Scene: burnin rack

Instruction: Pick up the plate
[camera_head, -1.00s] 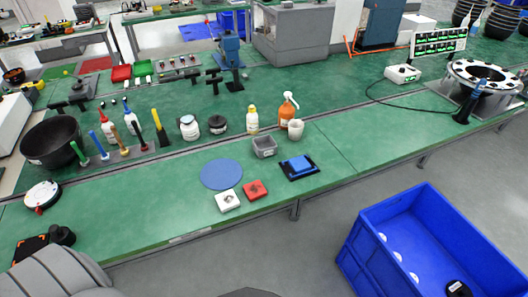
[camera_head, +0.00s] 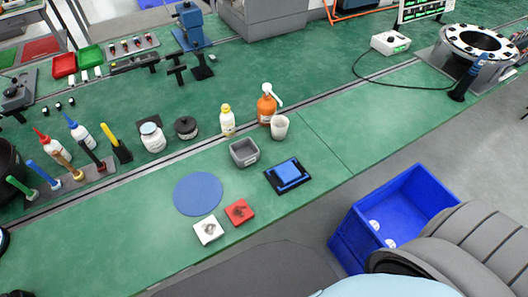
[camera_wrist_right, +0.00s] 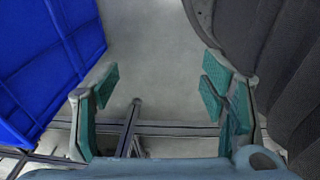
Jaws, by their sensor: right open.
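A flat round blue disc (camera_head: 198,193), which may be the plate, lies on the green bench near its front edge. A black square plate-like piece (camera_head: 270,177) with a blue block (camera_head: 289,172) on it lies to its right; I cannot tell which one the task means. My right gripper (camera_wrist_right: 160,95) is open and empty in the right wrist view, over grey floor, beside the blue crate (camera_wrist_right: 60,55). In the head view my right arm shows at lower right, but its jaws are hidden. My left gripper is not in view.
White (camera_head: 208,230) and red (camera_head: 239,212) square pieces lie in front of the disc. A grey bin (camera_head: 244,152), white cup (camera_head: 279,128) and orange bottle (camera_head: 266,106) stand behind. The blue crate (camera_head: 352,228) with white round things inside is on the floor. Bare bench lies left of the disc.

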